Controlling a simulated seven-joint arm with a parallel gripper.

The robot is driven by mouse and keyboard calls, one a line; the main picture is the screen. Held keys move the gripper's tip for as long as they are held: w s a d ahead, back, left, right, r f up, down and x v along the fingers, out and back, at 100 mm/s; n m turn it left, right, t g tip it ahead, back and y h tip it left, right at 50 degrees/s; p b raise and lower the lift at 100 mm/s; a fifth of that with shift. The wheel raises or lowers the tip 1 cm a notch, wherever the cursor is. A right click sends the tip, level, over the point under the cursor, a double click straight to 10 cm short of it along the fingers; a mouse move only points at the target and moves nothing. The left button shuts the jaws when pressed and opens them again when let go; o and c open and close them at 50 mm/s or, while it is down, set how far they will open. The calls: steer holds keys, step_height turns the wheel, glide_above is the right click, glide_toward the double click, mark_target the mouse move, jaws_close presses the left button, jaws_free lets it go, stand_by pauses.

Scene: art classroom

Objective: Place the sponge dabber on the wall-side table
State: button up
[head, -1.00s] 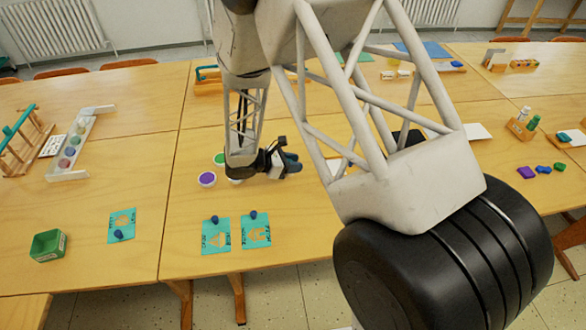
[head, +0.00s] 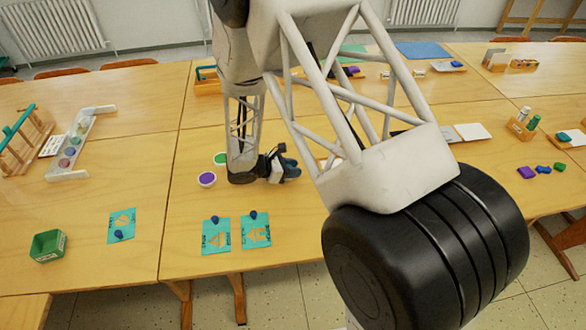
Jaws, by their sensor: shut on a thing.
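My gripper (head: 286,168) is low over the front middle table, right of the purple pot. It is shut on a small dark bluish thing at its tips, which looks like the sponge dabber; it is too small and too covered to make out clearly. The wall-side table (head: 130,95) is the back row, on the radiator side; its middle part is partly hidden behind my arm.
A purple pot (head: 207,179) and a green pot (head: 220,158) stand beside my gripper. Teal stencil cards (head: 215,241) with small dark blue pieces lie in front. A wooden carrier (head: 207,86) stands behind. The back left tabletop is clear.

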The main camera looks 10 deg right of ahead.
steer(key=shift+f, duration=0.15)
steer(key=o, duration=0.9)
steer(key=shift+a, duration=0.1)
steer(key=shift+v, duration=5.95)
steer(key=shift+s, duration=0.1)
